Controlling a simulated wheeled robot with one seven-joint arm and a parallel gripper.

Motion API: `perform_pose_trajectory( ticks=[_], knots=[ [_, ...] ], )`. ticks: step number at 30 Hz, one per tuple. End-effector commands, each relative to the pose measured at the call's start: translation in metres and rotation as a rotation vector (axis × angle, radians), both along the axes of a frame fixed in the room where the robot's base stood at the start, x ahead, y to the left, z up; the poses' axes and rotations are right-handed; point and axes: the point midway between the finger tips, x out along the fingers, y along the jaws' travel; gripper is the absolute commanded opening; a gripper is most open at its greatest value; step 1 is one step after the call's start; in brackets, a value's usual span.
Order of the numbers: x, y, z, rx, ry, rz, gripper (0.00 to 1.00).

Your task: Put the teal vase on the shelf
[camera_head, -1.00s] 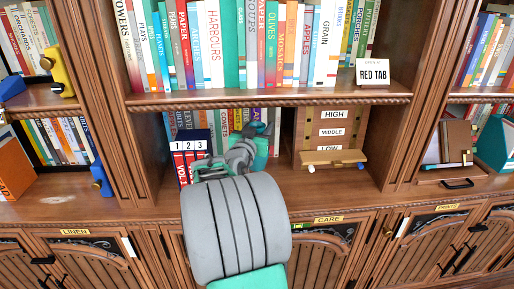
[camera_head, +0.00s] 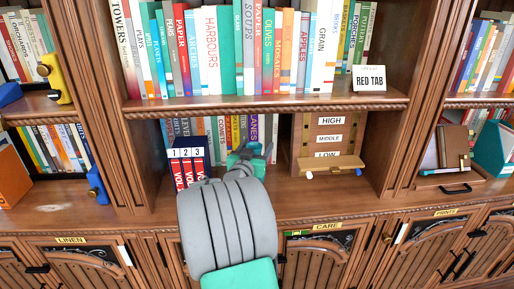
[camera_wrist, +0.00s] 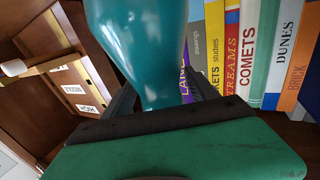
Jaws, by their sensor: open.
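The teal vase (camera_wrist: 140,45) is large and close at the top of the wrist view, its upper part cut off by the frame. My gripper (camera_wrist: 165,88) has its dark fingers apart, one on each side of the vase's narrow end; I cannot tell whether they touch it. In the head view my gripper (camera_head: 250,155) reaches into the lower shelf bay (camera_head: 345,189), and my arm hides most of what is there. The vase cannot be told apart from my own teal parts in that view.
Red volumes (camera_head: 188,170) stand left of my gripper. A board with HIGH, MIDDLE and LOW labels (camera_head: 318,125) and a wooden ledge (camera_head: 330,163) stand right. Books (camera_head: 240,50) and a RED TAB card (camera_head: 369,78) fill the upper shelf. Bare shelf shows at the lower bay's front right.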

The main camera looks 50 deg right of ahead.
Motion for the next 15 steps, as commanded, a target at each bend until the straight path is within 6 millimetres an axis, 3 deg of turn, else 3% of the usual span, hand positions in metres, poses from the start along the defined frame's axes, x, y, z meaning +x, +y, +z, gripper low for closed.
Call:
perform_pose_trajectory(
  ticks=[7,15],
  knots=[
    [0.000,0.003,0.003,0.000,0.000,0.002,0.68],
    [-0.019,0.065,0.001,-0.002,-0.002,0.008,0.68]
  ],
)
